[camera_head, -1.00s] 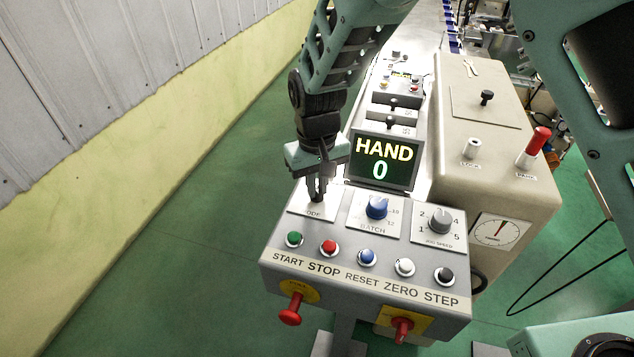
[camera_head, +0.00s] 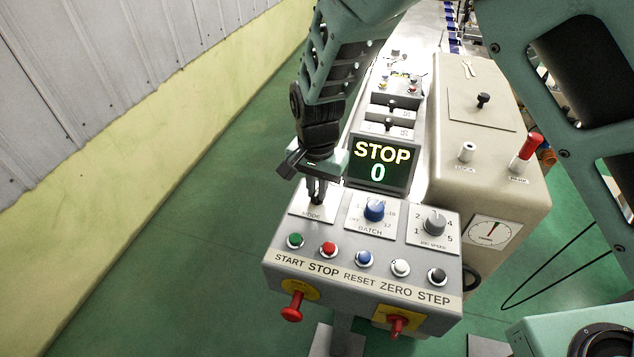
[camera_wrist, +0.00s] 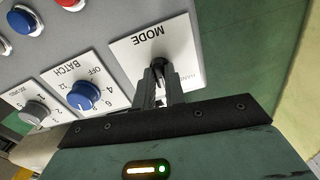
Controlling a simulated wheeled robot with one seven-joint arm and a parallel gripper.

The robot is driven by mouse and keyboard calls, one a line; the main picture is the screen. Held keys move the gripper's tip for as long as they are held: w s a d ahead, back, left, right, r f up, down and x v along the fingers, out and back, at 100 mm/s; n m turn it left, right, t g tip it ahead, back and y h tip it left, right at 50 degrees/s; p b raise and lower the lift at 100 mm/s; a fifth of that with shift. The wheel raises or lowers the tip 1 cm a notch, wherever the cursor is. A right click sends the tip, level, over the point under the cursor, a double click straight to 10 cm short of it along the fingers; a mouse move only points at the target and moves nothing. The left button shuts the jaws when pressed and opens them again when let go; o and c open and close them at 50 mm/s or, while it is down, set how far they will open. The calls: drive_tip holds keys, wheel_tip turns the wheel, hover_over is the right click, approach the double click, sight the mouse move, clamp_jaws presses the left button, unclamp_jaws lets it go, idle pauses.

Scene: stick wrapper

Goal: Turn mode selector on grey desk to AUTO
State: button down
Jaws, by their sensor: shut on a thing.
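The grey desk (camera_head: 362,273) stands in the middle of the head view. Its MODE plate (camera_head: 304,205) is at the upper left of the panel. My gripper (camera_head: 316,199) points down at this plate and is shut on the dark mode selector knob. In the wrist view the knob (camera_wrist: 157,62) shows between my fingertips (camera_wrist: 159,75) on the white MODE plate (camera_wrist: 130,50). The word HAND is partly visible there; AUTO cannot be seen. The display (camera_head: 380,162) reads STOP and 0.
The blue BATCH knob (camera_head: 374,210) and grey speed knob (camera_head: 435,222) sit to the right. Several push buttons (camera_head: 328,249) line the front, above two red knobs (camera_head: 292,307). A beige cabinet (camera_head: 480,150) stands at right; green floor (camera_head: 180,270) is clear at left.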

drive_tip(key=m, duration=0.2)
drive_tip(key=m+p, duration=0.1)
drive_tip(key=shift+w+r+m, duration=0.1)
drive_tip(key=shift+r+m, duration=0.1)
drive_tip(key=shift+m, duration=0.2)
drive_tip(key=shift+f+m+p, duration=0.1)
drive_tip(key=shift+m+p, duration=0.85)
drive_tip(key=shift+m, duration=0.85)
drive_tip(key=c, duration=1.5)
unclamp_jaws()
drive_tip(key=shift+o, duration=0.2)
wheel_tip(320, 180, up, 17)
drive_tip(key=b, duration=0.4)
drive_tip(key=shift+r, duration=0.2)
drive_tip(key=s+d+f+n+b, duration=0.2)
drive_tip(key=s+d+n, duration=0.2)
drive_tip(key=s+n, duration=0.3)
drive_tip(key=s+d+f+n+b, duration=0.2)
drive_tip(key=s+n, duration=0.4)
drive_tip(key=s, duration=0.3)
drive_tip(key=s+d+f+n+b, duration=0.2)
drive_tip(key=s+d+f+n, duration=0.2)
drive_tip(key=s+n, duration=0.3)
drive_tip(key=shift+s+d+n+y, duration=0.3)
drive_tip(key=shift+s+d, duration=0.4)
drive_tip(key=shift+d, duration=0.1)
